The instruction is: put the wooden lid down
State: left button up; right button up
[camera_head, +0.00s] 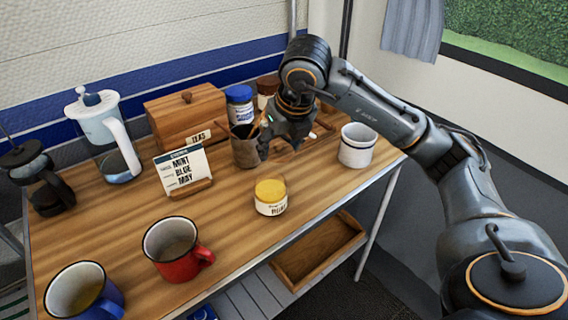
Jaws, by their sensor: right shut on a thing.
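My right gripper (283,146) reaches in from the right over the back of the wooden table. Its fingers are shut on a brown piece, apparently the wooden lid, mostly hidden by the fingers. I cannot tell whether it touches the table. A grey-brown canister (245,152) stands just left of the fingers, with its top dark and open-looking. A wooden TEAS box (185,112) with a knob on top stands further left. My left gripper is not in view.
A white mug (358,148) stands right of the gripper and a yellow-topped jar (270,197) in front. A blue-lidded jar (239,104) and a brown jar (267,90) stand behind. A menu card (183,170), red mug (174,252), and blue mug (83,293) are left. Table space right of the yellow jar is clear.

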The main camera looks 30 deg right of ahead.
aim_at(284, 147)
jog(key=f, duration=0.1)
jog(key=w+d+f, duration=0.1)
jog(key=shift+w+d+f, duration=0.25)
jog(key=shift+d+f, duration=0.15)
notch_tip(284, 147, down, 3)
jog(key=shift+w+d+f+b, duration=0.15)
jog(key=shift+f+b, duration=0.05)
jog(key=shift+b, duration=0.25)
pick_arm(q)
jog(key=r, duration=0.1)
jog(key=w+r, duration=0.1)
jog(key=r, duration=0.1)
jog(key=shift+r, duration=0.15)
pick_arm(e)
jog(key=shift+f, duration=0.15)
jog(key=o, duration=0.9)
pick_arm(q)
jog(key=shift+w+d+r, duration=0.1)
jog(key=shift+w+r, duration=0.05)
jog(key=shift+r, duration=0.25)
pick_arm(e)
jog(key=shift+o, duration=0.2)
